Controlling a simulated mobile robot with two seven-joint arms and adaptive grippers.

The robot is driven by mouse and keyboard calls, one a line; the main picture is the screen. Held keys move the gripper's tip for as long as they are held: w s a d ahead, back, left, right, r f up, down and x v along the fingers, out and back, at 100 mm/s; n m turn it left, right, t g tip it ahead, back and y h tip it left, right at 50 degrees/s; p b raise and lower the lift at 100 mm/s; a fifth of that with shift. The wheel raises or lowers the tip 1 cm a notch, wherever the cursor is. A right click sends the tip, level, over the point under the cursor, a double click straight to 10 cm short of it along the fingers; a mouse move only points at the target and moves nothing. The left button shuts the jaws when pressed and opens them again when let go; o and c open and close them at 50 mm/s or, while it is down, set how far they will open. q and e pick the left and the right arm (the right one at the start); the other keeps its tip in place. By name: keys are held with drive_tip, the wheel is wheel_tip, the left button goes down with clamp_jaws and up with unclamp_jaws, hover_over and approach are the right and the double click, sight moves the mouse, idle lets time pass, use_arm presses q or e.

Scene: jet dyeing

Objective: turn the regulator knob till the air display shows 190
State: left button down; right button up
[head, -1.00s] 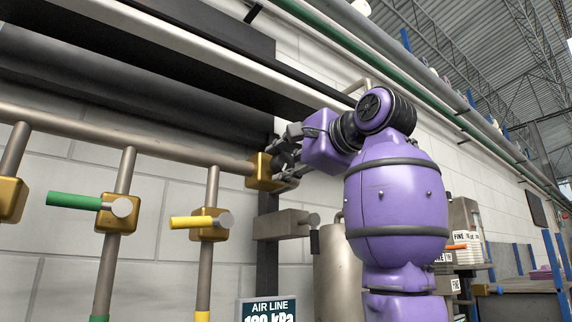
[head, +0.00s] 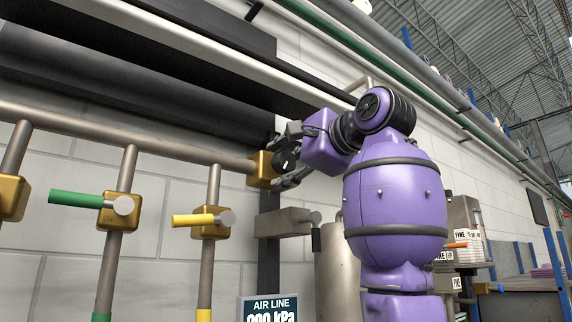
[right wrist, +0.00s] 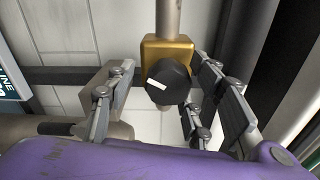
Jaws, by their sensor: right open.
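The regulator is a brass block (head: 262,169) at the end of the horizontal pipe. Its round black knob (right wrist: 168,82) with a white mark shows in the right wrist view, the mark tilted. My right gripper (head: 286,156) is open in front of the block, its fingers on either side of the knob. In the right wrist view gaps show between the knob and the fingers. The air display (head: 268,305) reads "AIR LINE" and a kPa value, cut off by the lower edge. The digits look like 200, but I cannot be sure. My left gripper is not in view.
Valves with a green handle (head: 76,199) and a yellow handle (head: 193,220) hang from the pipe at left. A grey bracket (head: 284,222) juts from the wall below the regulator. A dark beam runs above.

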drive_tip(key=shift+d+r, duration=0.1)
drive_tip(key=shift+s+d, duration=0.2)
drive_tip(key=shift+s, duration=0.1)
drive_tip(key=v, duration=1.1)
